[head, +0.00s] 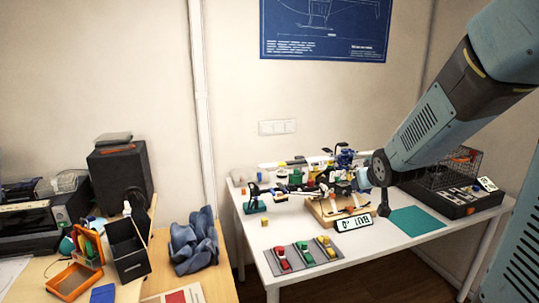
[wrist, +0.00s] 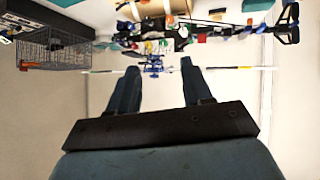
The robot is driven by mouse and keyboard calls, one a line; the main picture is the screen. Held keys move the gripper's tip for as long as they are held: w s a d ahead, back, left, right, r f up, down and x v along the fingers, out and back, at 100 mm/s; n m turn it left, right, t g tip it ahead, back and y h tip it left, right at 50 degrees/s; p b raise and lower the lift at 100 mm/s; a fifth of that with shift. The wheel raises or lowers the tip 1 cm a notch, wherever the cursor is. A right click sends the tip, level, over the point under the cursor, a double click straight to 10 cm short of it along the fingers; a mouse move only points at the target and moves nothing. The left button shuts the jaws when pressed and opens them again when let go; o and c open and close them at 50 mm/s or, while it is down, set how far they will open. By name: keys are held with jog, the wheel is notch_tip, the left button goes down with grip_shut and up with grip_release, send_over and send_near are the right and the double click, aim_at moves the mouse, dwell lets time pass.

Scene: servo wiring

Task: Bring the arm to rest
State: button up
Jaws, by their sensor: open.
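My gripper (wrist: 158,68) shows in the wrist view with its two dark blue fingers spread apart and nothing held between them. In the head view my arm reaches down from the upper right, and its dark wrist end is over the back right part of the white table (head: 258,262). The fingers are hard to pick out there against the cluttered parts. A model helicopter (head: 345,160) on a wooden stand (head: 325,212) is close to the wrist; whether they touch cannot be told. The wrist view shows the scene upside down.
A "0° LEVEL" sign (head: 355,222) stands before the stand. A grey mat (head: 303,257) holds red, green and yellow pieces. A teal mat (head: 417,221) and a wire basket (head: 452,169) are at right. A wooden desk (head: 222,285) with bins is at left.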

jog(key=s+a+r+g, duration=0.1)
jog(key=s+r, duration=0.1)
jog(key=s, duration=0.6)
jog(key=s+a+r+m+g, duration=0.1)
jog(key=s+r+g, duration=0.1)
jog(key=s, duration=0.7)
jog(key=s+a+r+g, duration=0.1)
jog(key=s+r, duration=0.3)
jog(key=s, duration=0.4)
jog(key=shift+s+a+m+g+y, duration=0.3)
jog(key=shift+g+y, duration=0.1)
jog(key=shift+g, duration=0.1)
jog(key=shift+c, duration=0.7)
